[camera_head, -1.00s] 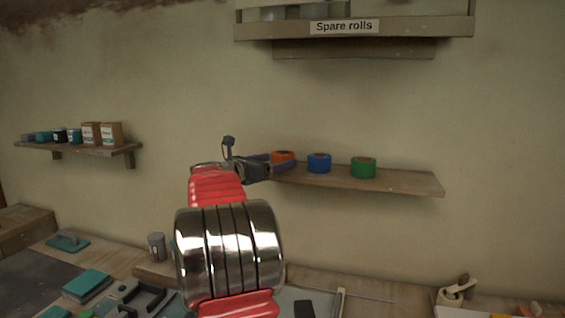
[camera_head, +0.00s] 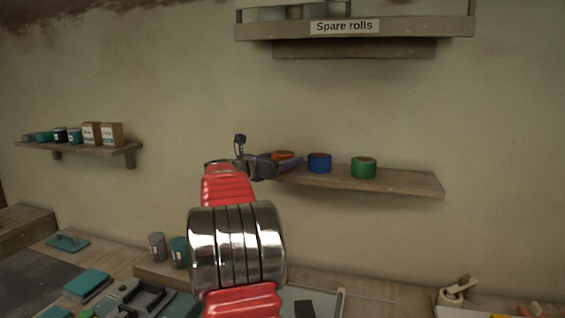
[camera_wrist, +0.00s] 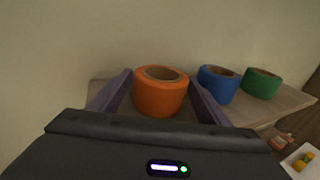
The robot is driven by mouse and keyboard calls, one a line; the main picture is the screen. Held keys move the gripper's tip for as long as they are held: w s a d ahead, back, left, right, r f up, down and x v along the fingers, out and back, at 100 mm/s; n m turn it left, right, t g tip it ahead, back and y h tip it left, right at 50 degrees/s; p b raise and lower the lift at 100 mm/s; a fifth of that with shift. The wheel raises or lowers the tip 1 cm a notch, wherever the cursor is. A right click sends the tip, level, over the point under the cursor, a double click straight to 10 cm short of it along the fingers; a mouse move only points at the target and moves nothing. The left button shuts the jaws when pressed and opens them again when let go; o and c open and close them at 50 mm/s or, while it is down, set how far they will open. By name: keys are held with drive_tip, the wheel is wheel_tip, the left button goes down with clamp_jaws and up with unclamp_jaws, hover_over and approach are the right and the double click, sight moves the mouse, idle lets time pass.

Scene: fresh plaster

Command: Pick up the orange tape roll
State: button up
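The orange tape roll (camera_head: 283,156) stands on the middle wooden shelf (camera_head: 400,183), at the left of a row. In the head view my gripper hides part of it. In the wrist view the orange roll (camera_wrist: 160,92) stands upright between my two purple-grey fingers, with a visible space on either side. My gripper (camera_head: 283,164) is open, at the shelf's left end; it also shows in the wrist view (camera_wrist: 158,97). Whether the fingers touch the roll cannot be fully told, but they look apart from it.
A blue roll (camera_head: 319,163) and a green roll (camera_head: 363,168) stand to the right on the same shelf. An upper shelf labelled Spare rolls (camera_head: 345,27) hangs above. A left shelf (camera_head: 80,149) holds jars and boxes. The shelf's right end is bare.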

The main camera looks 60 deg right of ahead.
drive_tip(key=c, duration=0.9)
wheel_tip(320, 180, up, 10)
idle(0.4)
idle(0.4)
